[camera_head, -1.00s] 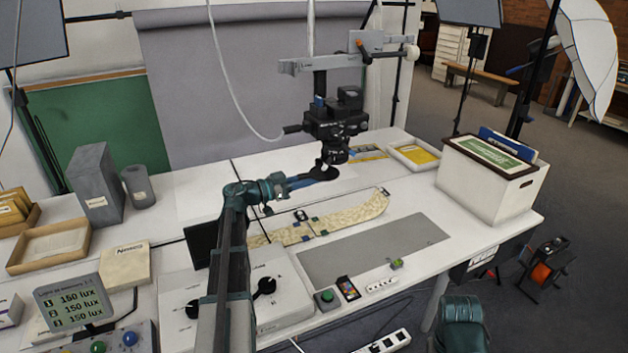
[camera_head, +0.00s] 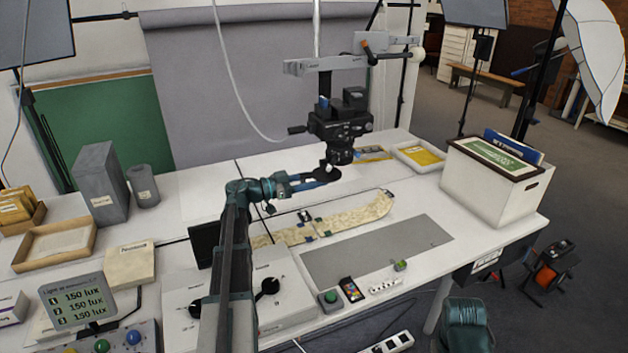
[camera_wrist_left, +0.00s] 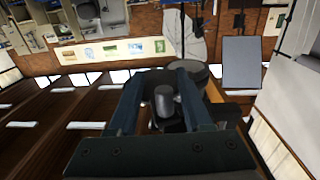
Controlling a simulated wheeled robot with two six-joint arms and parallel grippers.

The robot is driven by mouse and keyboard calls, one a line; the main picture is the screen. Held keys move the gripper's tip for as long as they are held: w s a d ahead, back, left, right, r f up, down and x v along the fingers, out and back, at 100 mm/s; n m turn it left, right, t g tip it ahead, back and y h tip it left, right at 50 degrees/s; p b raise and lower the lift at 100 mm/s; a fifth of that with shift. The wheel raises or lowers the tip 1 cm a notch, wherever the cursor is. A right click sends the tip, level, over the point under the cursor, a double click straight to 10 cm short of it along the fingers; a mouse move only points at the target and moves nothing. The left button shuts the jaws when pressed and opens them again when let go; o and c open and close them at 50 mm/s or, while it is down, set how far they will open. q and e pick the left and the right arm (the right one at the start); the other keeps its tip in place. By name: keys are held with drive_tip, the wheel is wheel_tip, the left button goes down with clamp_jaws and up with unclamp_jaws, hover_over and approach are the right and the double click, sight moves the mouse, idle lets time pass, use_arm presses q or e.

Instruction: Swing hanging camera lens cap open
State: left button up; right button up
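The hanging camera (camera_head: 340,125) is black and points down from a bracket over the table. Its lens (camera_head: 341,156) is at its lower end. The lens cap (camera_head: 328,174), a dark disc, shows just below and left of the lens. My left gripper (camera_head: 318,178) is at the cap; the head view does not show clearly whether they touch. In the left wrist view, the fingers of my left gripper (camera_wrist_left: 166,74) stand apart, with a grey cylinder (camera_wrist_left: 167,101) showing in the gap. A dark round disc (camera_wrist_left: 192,73) lies by the right fingertip. My right gripper is not in view.
A white box of folders (camera_head: 490,180) stands at the table's right end. A pale long strip (camera_head: 345,220) and a grey mat (camera_head: 375,250) lie below the camera. A white cable (camera_head: 238,90) hangs left of the camera. Grey boxes (camera_head: 97,185) stand at the left.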

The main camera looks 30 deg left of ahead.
use_arm(q)
drive_tip(key=v, duration=1.3)
drive_tip(key=shift+s+a, duration=0.25)
drive_tip(key=shift+s, duration=0.05)
